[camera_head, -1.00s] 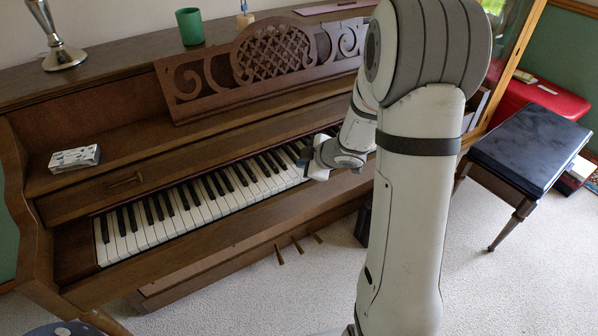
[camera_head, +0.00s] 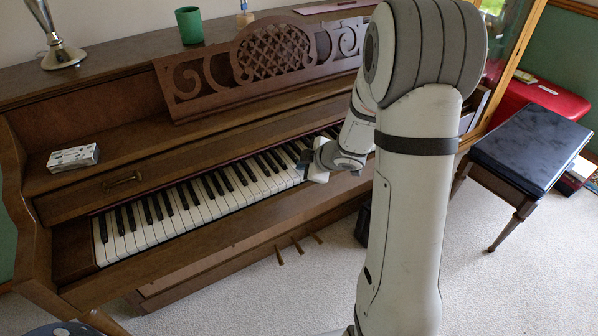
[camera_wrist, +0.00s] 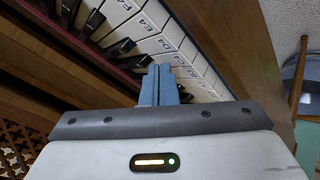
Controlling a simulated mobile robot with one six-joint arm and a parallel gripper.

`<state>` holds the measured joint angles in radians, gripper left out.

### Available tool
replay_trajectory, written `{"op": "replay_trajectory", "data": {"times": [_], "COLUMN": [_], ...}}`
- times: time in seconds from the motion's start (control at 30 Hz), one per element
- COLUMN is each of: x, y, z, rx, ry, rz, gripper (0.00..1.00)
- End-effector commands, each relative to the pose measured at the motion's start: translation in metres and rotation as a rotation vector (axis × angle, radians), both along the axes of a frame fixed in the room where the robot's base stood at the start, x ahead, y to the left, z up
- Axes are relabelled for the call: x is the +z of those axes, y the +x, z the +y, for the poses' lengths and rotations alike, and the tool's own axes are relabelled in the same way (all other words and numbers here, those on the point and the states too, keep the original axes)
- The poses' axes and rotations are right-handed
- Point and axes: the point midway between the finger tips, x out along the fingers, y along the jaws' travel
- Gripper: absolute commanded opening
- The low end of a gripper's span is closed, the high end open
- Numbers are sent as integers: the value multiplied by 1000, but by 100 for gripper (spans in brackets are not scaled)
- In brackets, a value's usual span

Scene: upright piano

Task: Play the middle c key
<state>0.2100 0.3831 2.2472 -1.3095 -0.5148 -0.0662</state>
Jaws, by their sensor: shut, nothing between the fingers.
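The piano keyboard (camera_head: 200,200) runs across the open front of the brown upright piano (camera_head: 120,105). In the wrist view its white keys carry letter labels. I read E4, D4 and a key that appears to be C4 (camera_wrist: 180,59). My gripper (camera_head: 303,160) is over the right part of the visible keyboard. In the wrist view my gripper (camera_wrist: 160,70) has its blue-grey fingers pressed together, empty. The tips are beside the C4 and D4 labels and cover part of the keys there. I cannot tell whether they touch a key or whether any key is down.
The wooden fallboard and carved music stand (camera_head: 265,55) rise behind the keys. A small patterned box (camera_head: 73,158) lies on the left ledge. A green cup (camera_head: 189,26) and metal lamp base (camera_head: 62,56) stand on top. A black bench (camera_head: 530,145) stands right.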

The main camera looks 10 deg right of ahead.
Motion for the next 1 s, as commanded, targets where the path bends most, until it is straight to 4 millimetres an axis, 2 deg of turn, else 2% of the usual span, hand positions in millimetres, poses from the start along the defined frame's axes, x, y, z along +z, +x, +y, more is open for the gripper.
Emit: {"op": "replay_trajectory", "data": {"times": [0.6, 1.0], "x": [-5, 13], "y": [0, 0], "z": [0, 1], "rx": [1, 1], "ry": [0, 0], "rz": [1, 1], "gripper": [0, 0]}}
